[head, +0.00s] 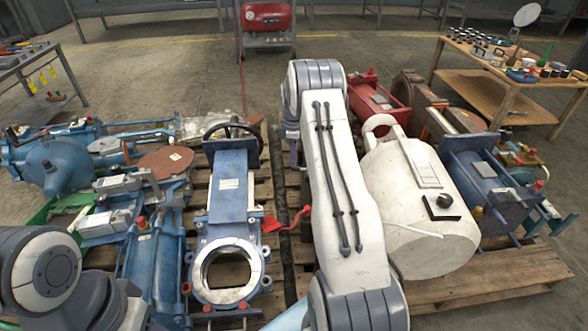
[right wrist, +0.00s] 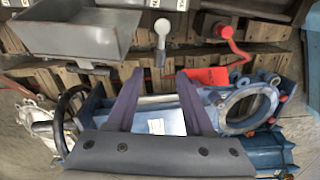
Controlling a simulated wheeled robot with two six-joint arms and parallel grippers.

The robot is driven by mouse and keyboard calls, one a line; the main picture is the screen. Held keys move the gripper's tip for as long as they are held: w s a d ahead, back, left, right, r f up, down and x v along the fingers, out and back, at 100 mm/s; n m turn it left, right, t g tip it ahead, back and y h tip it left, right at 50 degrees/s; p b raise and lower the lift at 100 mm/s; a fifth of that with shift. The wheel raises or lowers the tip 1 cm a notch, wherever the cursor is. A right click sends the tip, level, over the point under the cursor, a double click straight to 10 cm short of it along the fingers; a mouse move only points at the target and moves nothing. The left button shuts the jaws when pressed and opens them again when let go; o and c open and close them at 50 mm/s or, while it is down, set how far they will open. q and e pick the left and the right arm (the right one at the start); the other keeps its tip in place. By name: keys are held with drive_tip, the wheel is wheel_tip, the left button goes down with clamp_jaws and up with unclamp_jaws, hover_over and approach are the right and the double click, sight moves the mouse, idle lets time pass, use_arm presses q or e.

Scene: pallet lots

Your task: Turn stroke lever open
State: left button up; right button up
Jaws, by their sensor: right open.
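A red lever (head: 275,222) with a thin curved red rod sticks out beside a blue valve body (head: 228,197) in the head view. In the right wrist view the red lever (right wrist: 207,76) lies beyond the fingertips, to their right, and its rod curves up to a red knob. Which part is the stroke lever is not certain. My right gripper (right wrist: 160,76) is open over the blue valve body, with nothing seen between its fingers. In the head view my right arm hides most of this gripper (head: 293,152). My left gripper is out of view.
The blue valve has a round flange (head: 229,272) and a black handwheel (head: 232,130). A white tank (head: 415,200) stands right of my arm. Other blue machine parts (head: 155,240) crowd the left pallet. A wooden table (head: 490,85) and a red compressor (head: 268,17) stand behind.

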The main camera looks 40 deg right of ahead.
wheel_tip(320, 180, down, 4)
drive_tip(key=shift+w+f+b, duration=0.15)
drive_tip(key=shift+b, duration=0.6)
